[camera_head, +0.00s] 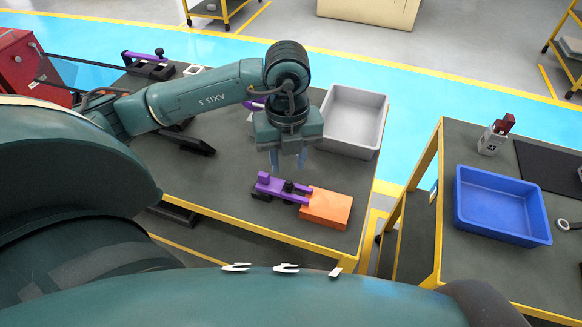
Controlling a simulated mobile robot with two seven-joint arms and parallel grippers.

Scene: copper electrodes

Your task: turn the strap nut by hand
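A purple strap piece (274,184) lies on the dark bench top, joined at its right end to a flat orange block (327,207). A small dark knob (289,187), which looks like the strap nut, stands on the purple piece. My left gripper (288,160) points down above and just behind the purple piece, with clear space between its two bluish fingers. It is open and empty, and appears apart from the nut; the exact height is hard to judge. My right gripper is not in view.
A grey bin (353,121) stands close to the right of my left gripper. Another purple-and-black fixture (148,64) is at the bench's far left. A second bench on the right holds a blue tray (502,205) and a small grey-and-red item (493,137). A floor gap separates the benches.

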